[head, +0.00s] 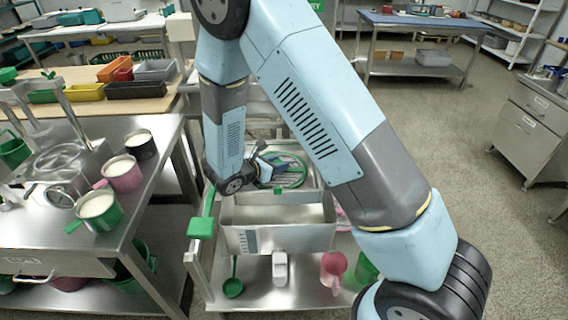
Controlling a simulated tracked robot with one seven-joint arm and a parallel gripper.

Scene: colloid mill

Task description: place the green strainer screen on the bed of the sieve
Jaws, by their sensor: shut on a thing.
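The green strainer screen (302,160) is a round disc with a green rim. It shows in the head view just right of my gripper (270,166), partly hidden by my arm. My gripper is shut on the screen's near left side. The sieve (278,237) is a grey metal box-like machine on a cart, below and nearer than the screen. The screen overlaps the back part of the sieve in the picture. I cannot tell whether it touches the bed or hangs above it.
A steel table (148,215) on the left holds cups of white material and a mill. A green handle (201,228) stands at the sieve's left. Pink and green jugs and a green ladle sit on the cart's lower front. Floor on the right is clear.

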